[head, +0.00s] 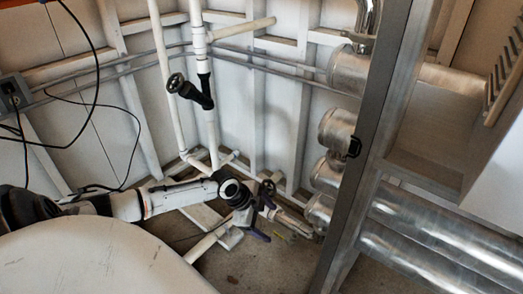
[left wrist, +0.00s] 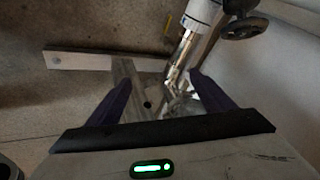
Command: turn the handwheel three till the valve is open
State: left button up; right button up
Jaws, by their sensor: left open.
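A black handwheel (head: 266,188) sits on the low white piping, just past my left wrist; it also shows at the top right of the left wrist view (left wrist: 245,27). A second black handwheel (head: 176,83) sits higher on the vertical pipes. I see no numbers on either, so I cannot tell which is number three. My left gripper (head: 263,219) is open and empty, its two purple fingers spread apart. It is beside the low handwheel, not around it. In the left wrist view the gripper (left wrist: 160,82) points down toward the floor and pipework. My right gripper is not in view.
A grey metal post (head: 368,150) stands right of the gripper, with large silver ducts (head: 440,235) behind it. White vertical pipes (head: 206,110) rise behind my left arm. Black cables (head: 95,100) hang at the left. A patch of bare floor (head: 265,262) lies below the gripper.

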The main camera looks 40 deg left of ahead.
pick_arm(q)
jog(key=t+y, duration=0.1)
jog(key=y, duration=0.1)
send_near(268, 189)
jog(key=s+a, duration=0.1)
jog(key=a, duration=0.1)
jog(key=b+x, duration=0.5)
jog(key=x, duration=0.3)
jog(key=shift+w+f, duration=0.1)
jog(key=shift+f, duration=0.05)
jog(key=shift+w+d+f+b, duration=0.1)
jog(key=shift+w+f+b, duration=0.2)
jog(key=shift+w+f, duration=0.05)
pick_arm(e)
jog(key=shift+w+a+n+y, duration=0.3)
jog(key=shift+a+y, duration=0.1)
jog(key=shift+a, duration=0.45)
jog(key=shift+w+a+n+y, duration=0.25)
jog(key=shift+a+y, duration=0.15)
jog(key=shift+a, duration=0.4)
pick_arm(q)
jog(key=c, duration=1)
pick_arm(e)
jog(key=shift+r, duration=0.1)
